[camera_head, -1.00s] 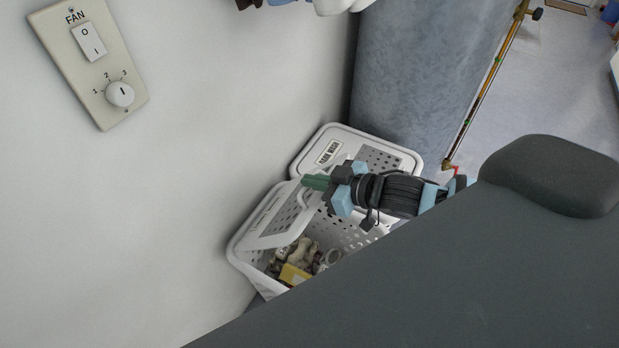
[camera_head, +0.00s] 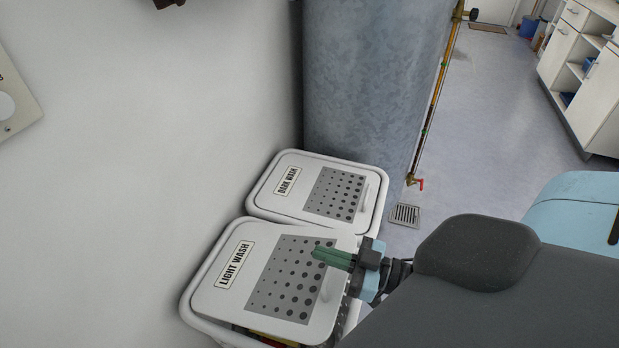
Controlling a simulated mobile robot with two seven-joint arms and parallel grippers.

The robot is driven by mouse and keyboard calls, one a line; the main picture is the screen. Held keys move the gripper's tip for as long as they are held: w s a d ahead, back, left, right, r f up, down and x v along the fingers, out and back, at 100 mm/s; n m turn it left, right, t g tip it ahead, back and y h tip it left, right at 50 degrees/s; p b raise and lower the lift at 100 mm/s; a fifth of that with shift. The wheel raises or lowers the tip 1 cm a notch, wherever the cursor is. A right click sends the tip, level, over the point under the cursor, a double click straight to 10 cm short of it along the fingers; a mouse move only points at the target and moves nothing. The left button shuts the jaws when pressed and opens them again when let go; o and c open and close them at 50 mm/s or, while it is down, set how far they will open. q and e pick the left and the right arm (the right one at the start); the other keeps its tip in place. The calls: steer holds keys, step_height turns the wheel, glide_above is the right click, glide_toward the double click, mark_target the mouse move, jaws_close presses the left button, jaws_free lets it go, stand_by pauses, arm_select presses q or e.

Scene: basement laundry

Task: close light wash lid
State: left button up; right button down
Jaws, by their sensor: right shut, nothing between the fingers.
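The light wash lid (camera_head: 234,297), white with a grey patch of dark holes and a LIGHT WASH label, lies over most of the front white basket (camera_head: 190,312). It sits slightly raised, and a strip of yellow and red contents shows under its near edge. My right gripper (camera_head: 320,255), with green fingers, is shut and empty, its fingertips over the lid's right part. I cannot tell if they touch it. My left gripper is not in view.
The dark wash basket, its lid (camera_head: 288,202) down, stands just behind. A grey-blue cylinder (camera_head: 370,80) rises beyond it, with a brass pipe (camera_head: 437,95) and red-handled tap to its right. The white wall (camera_head: 120,180) is close on the left; a drain grate (camera_head: 405,214) lies on open floor.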

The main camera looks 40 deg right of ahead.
mark_target(336, 284)
steer(key=shift+t+y, duration=0.3)
steer(key=shift+t, duration=0.1)
steer(key=s+f+b, duration=0.1)
steer(key=f+b, duration=0.1)
steer(key=f, duration=0.1)
steer(key=s+d+f+b, duration=0.1)
steer(key=f+b, duration=0.1)
steer(key=f, duration=0.2)
steer(key=s+d+f+b, duration=0.1)
steer(key=s+f+b, duration=0.1)
steer(key=f, duration=0.1)
steer(key=shift+d+f, duration=0.15)
steer(key=shift+f, duration=0.2)
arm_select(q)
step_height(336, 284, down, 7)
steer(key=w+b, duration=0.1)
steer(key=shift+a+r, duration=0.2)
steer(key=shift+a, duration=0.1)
arm_select(e)
steer(key=shift+s+d+f, duration=0.15)
steer(key=shift+s+f, duration=0.05)
steer(key=shift+f, duration=0.65)
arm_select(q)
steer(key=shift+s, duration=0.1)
arm_select(e)
steer(key=shift+r, duration=0.1)
